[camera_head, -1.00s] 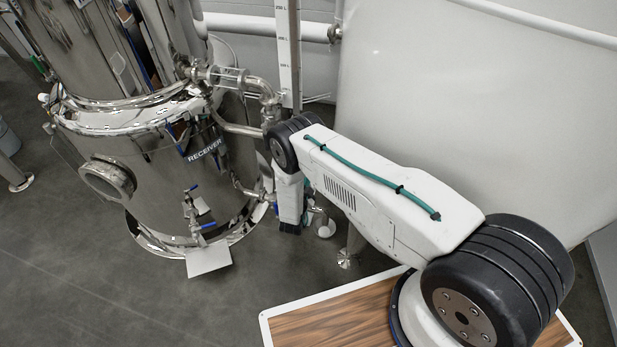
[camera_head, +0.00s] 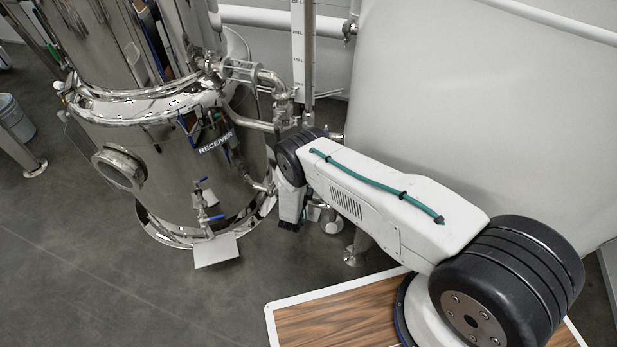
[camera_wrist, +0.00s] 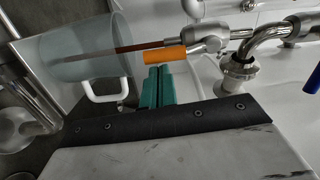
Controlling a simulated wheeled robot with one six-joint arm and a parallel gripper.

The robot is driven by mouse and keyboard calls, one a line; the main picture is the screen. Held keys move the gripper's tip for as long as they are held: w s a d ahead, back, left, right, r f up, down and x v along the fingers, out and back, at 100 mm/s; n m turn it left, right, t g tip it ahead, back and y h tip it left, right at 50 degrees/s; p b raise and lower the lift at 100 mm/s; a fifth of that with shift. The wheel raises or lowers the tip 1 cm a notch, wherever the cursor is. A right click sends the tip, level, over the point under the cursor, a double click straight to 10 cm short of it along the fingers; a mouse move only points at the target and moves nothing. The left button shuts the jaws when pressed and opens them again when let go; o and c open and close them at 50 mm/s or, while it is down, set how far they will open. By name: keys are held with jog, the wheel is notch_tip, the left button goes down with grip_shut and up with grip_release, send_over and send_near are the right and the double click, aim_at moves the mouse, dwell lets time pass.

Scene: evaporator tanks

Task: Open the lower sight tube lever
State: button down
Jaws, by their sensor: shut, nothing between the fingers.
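In the wrist view an orange lever sleeve (camera_wrist: 165,55) lies level in front of a steel valve body (camera_wrist: 208,38). I cannot tell for sure that it is the lower sight tube lever. My gripper (camera_wrist: 156,72) has green fingers pressed together, empty, just below the orange sleeve; whether they touch it is unclear. In the head view the graduated sight tube (camera_head: 303,50) stands upright beside the steel receiver tank (camera_head: 185,165). Its lower end and my fingertips are hidden behind my arm.
A clear jug (camera_wrist: 85,45) with a white handle is left of the fingers. A bent steel pipe (camera_wrist: 262,38) and a blue handle (camera_wrist: 313,78) are at the right. Blue-handled valves (camera_head: 207,217) sit low on the tank. A large white tank (camera_head: 440,110) stands behind my arm.

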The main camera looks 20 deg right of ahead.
dwell(0.6)
jog(key=s+a, duration=0.2)
jog(key=s, duration=0.9)
jog(key=shift+s+a, duration=0.2)
jog(key=shift+a, duration=0.05)
